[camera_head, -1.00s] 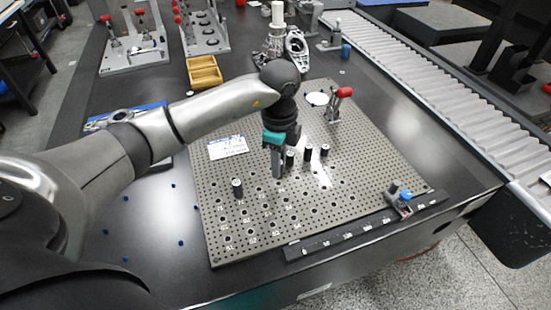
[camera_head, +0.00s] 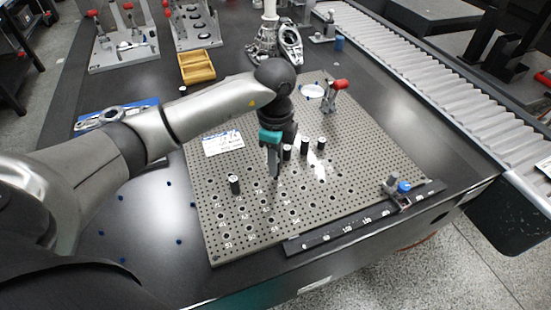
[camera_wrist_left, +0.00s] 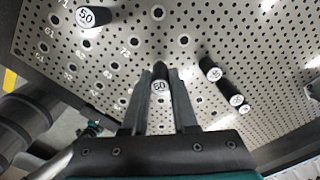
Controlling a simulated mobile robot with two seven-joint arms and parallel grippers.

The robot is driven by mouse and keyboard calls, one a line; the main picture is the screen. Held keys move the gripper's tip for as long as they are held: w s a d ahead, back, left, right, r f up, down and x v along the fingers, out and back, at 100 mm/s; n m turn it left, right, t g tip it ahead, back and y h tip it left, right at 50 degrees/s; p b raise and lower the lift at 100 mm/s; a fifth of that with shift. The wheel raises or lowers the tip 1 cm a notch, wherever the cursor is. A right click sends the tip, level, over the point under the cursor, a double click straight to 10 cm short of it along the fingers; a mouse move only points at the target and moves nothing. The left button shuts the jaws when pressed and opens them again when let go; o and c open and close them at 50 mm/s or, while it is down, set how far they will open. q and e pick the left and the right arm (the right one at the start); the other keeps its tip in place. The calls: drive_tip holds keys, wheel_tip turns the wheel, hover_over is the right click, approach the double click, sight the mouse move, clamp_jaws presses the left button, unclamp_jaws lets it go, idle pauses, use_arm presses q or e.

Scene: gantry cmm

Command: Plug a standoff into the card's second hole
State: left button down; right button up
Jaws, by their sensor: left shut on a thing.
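My left gripper (camera_head: 275,174) points down over the middle of the perforated plate (camera_head: 350,200). In the left wrist view its fingers (camera_wrist_left: 160,95) are shut around a black standoff (camera_wrist_left: 160,84) with a white top marked 50. I cannot tell if its lower end touches the plate. One standoff (camera_head: 234,184) stands alone to the left on the plate; its top also reads 50 in the wrist view (camera_wrist_left: 90,17). More standoffs (camera_head: 304,146) stand in a row just right of the gripper. The white and blue card (camera_head: 223,142) lies on the plate's left part. My right gripper is out of view.
Labelled empty holes fill the plate's near left part. A red-handled clamp (camera_head: 337,88) stands at the plate's far side. A dark scale bar (camera_head: 350,228) with a blue-knobbed slider (camera_head: 404,187) lies along the near right edge. A yellow tray (camera_head: 197,67) sits beyond.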

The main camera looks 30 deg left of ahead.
use_arm(q)
drive_tip(key=shift+p, duration=0.55)
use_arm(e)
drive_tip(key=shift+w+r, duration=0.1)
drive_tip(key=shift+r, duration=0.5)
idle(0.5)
use_arm(q)
drive_tip(key=shift+f+b, duration=0.5)
drive_tip(key=shift+f, duration=0.4)
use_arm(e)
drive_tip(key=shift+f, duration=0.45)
use_arm(q)
drive_tip(key=c, duration=0.6)
unclamp_jaws()
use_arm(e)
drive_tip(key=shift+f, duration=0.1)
use_arm(q)
wheel_tip(320, 180, up, 3)
drive_tip(key=shift+p, duration=0.55)
wheel_tip(320, 180, up, 4)
drive_tip(key=shift+f+p, duration=0.1)
drive_tip(key=shift+p, duration=0.55)
drive_tip(key=shift+r, duration=0.4)
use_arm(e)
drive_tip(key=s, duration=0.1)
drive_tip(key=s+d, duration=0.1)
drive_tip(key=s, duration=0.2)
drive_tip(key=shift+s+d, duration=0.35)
